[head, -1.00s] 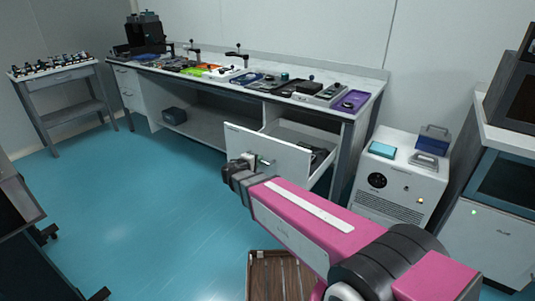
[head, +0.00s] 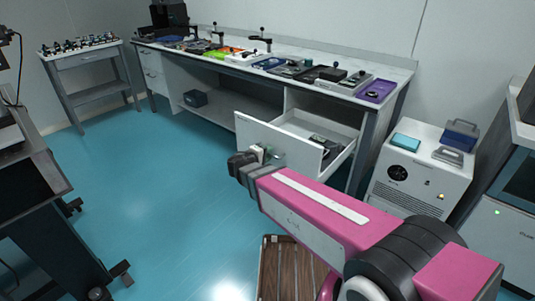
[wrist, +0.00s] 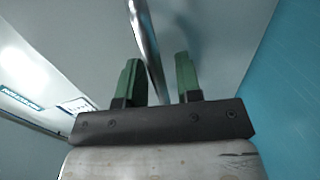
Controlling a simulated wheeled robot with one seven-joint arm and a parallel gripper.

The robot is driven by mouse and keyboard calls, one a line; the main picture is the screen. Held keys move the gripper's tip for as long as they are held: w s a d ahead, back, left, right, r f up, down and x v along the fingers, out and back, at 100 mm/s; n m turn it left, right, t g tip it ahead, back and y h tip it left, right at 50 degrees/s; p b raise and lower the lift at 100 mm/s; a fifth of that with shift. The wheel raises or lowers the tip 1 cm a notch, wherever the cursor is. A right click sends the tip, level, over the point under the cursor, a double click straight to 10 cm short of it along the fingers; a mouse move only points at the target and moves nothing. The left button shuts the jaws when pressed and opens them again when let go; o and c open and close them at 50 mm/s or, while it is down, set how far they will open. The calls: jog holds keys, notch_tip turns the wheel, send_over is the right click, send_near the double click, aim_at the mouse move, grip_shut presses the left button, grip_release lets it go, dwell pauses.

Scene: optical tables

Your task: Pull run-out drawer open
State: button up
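The run-out drawer (head: 272,144) is a white-fronted drawer under the right part of the long bench. It stands pulled well out, and its inside shows dark items. My gripper (head: 264,154) is at the drawer front, near its handle. In the wrist view the handle (wrist: 146,38) is a shiny metal bar that runs between the two green fingers of my gripper (wrist: 158,75). The fingers stand apart, with a clear gap on the right side of the bar. In the head view my wrist and arm partly hide the drawer's lower front.
The bench (head: 300,75) carries trays and instruments. A white cabinet unit (head: 410,175) stands right of the drawer. A slatted brown crate (head: 290,272) lies on the floor below my arm. A dark wheeled stand (head: 50,215) is at left. The blue floor between is clear.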

dwell(0.3)
jog(key=v, duration=1)
jog(key=shift+s+a, duration=0.2)
jog(key=shift+s, duration=0.1)
